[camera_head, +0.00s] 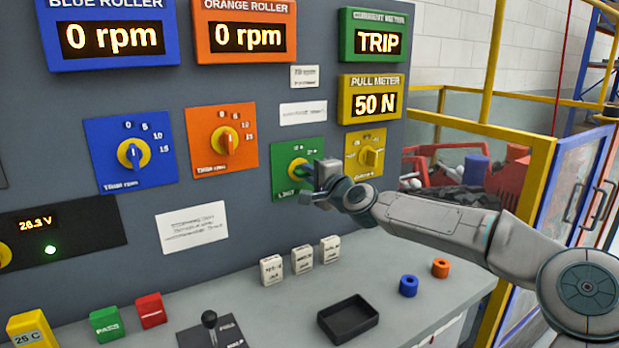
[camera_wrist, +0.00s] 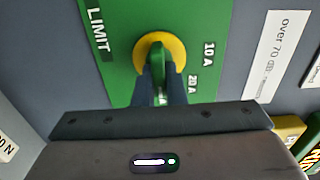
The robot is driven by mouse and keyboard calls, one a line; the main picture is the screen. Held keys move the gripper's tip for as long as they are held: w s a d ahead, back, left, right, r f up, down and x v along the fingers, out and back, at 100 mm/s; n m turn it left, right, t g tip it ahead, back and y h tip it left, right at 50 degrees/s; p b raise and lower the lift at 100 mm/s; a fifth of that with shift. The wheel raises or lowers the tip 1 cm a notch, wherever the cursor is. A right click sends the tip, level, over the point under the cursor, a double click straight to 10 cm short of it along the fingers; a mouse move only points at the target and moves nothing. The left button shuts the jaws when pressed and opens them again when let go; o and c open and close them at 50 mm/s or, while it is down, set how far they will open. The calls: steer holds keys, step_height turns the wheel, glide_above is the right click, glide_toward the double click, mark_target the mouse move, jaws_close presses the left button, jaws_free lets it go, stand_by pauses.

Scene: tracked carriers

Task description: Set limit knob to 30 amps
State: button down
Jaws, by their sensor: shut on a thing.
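The limit knob (camera_wrist: 153,48) is a green grip with a yellow ring on a green LIMIT plate (camera_wrist: 118,60) of the grey panel. In the head view the plate (camera_head: 283,188) is low right of the orange dial, partly behind my gripper (camera_head: 310,177). In the wrist view the two dark fingers of my gripper (camera_wrist: 160,82) are shut on the knob's green grip from both sides. The labels 10 A and 20 A show right of the knob there; another mark between the fingers is partly hidden. Which value the knob points at I cannot tell.
The current meter (camera_head: 375,40) reads TRIP and the pull meter (camera_head: 374,101) 50 N. A yellow dial (camera_head: 365,153) sits close right of my gripper. Blue (camera_head: 130,153) and orange (camera_head: 222,140) dials are left. The shelf below holds several blocks, a lever and a black tray (camera_head: 347,320).

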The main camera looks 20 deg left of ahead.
stand_by(0.5)
steer(key=c, duration=1.5)
jaws_free()
steer(key=shift+d, duration=0.1)
steer(key=b+v, duration=0.1)
steer(key=v, duration=1.2)
steer(key=shift+s+d+b, duration=0.15)
steer(key=shift+s+b, duration=0.15)
steer(key=shift+b, duration=0.05)
